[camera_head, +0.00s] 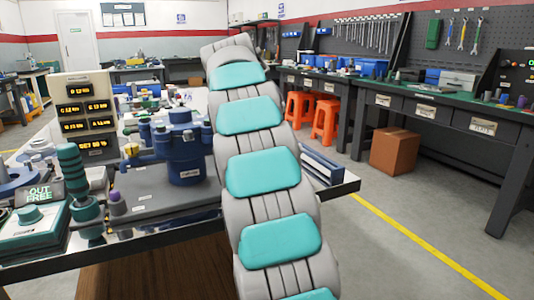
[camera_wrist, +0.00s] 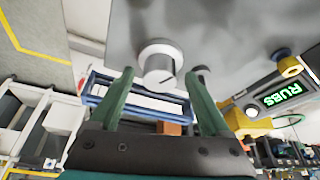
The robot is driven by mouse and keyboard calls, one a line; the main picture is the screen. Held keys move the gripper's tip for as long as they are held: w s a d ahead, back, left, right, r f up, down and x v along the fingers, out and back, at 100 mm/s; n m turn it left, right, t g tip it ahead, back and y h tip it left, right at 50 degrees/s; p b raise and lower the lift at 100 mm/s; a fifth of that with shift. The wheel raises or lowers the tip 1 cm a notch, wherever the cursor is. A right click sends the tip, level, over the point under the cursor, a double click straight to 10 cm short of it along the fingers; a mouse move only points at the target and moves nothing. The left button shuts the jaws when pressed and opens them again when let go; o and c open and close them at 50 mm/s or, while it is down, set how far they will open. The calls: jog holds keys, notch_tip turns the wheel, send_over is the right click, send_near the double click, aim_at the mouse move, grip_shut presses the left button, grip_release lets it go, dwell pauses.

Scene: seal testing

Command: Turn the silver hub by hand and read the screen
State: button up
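The silver hub (camera_wrist: 160,63) is a short round knob with a dark line on its face, in the upper middle of the wrist view. My gripper (camera_wrist: 163,73) is open, its two green fingers on either side of the hub with visible gaps. I cannot tell how far the hub reaches between the fingertips. In the head view another small screen (camera_head: 39,195) reads "OUT FREE". The hub and my gripper cannot be made out in the head view, where my arm blocks the middle.
A blue cylindrical housing (camera_head: 186,160) stands on a grey plate on the bench, left of my arm. A panel with several amber readouts (camera_head: 75,92) stands behind it. Open floor (camera_head: 378,255) lies to the right.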

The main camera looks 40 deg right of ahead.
jog(key=shift+r, duration=0.1)
jog(key=shift+v, duration=0.75)
jog(key=p+v, duration=0.3)
jog(key=v, duration=0.3)
